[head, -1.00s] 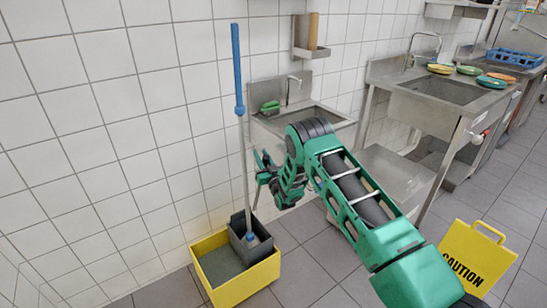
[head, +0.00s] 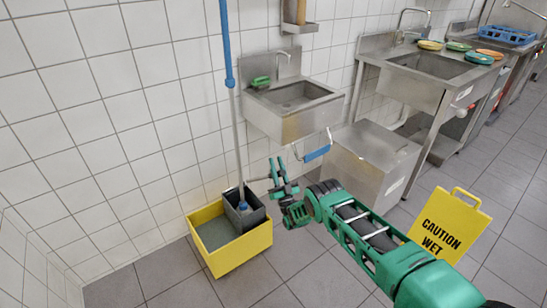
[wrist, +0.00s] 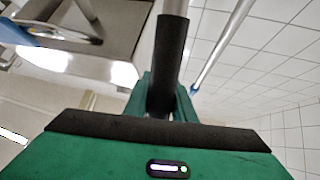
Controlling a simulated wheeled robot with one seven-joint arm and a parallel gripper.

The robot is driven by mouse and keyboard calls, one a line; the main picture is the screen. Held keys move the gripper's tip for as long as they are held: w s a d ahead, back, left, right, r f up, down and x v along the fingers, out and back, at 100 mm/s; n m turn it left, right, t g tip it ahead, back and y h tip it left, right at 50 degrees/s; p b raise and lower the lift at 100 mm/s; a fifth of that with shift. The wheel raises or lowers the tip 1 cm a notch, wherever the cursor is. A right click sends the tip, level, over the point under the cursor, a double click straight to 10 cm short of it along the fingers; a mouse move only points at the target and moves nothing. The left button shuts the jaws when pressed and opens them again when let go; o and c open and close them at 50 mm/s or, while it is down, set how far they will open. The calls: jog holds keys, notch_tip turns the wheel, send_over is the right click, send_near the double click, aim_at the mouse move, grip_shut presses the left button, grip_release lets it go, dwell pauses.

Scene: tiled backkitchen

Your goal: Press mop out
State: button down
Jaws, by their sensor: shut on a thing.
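A yellow mop bucket (head: 240,257) stands on the floor by the tiled wall. A dark grey wringer (head: 250,213) sits in its right part. The mop (head: 237,137) stands upright with its blue-topped pole, its lower end inside the wringer; its strands are hidden. My gripper (head: 277,172) is right of the pole, above and right of the wringer. In the wrist view it is shut on the dark grip of the wringer lever (wrist: 171,50). In the head view a thin grey piece of the lever shows left of the fingers. The mop pole also crosses the wrist view (wrist: 224,42).
A steel sink (head: 300,112) with a blue-gripped bar (head: 317,153) hangs behind my gripper. A steel box (head: 372,158) stands to its right. A yellow caution sign (head: 446,226) stands at the right. The floor in front of the bucket is clear.

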jog(key=s+d+f, duration=0.1)
jog(key=d+f+t, duration=0.1)
jog(key=shift+s+f+m, duration=0.3)
jog(key=shift+s, duration=0.1)
jog(key=shift+s+d+f, duration=0.15)
jog(key=shift+s+f, duration=0.2)
jog(key=shift+f, duration=0.05)
jog(key=shift+s+f+t, duration=0.25)
jog(key=shift+t, duration=0.15)
jog(key=c, duration=1.5)
grip_release()
jog(key=shift+f, duration=0.1)
jog(key=shift+s, duration=0.1)
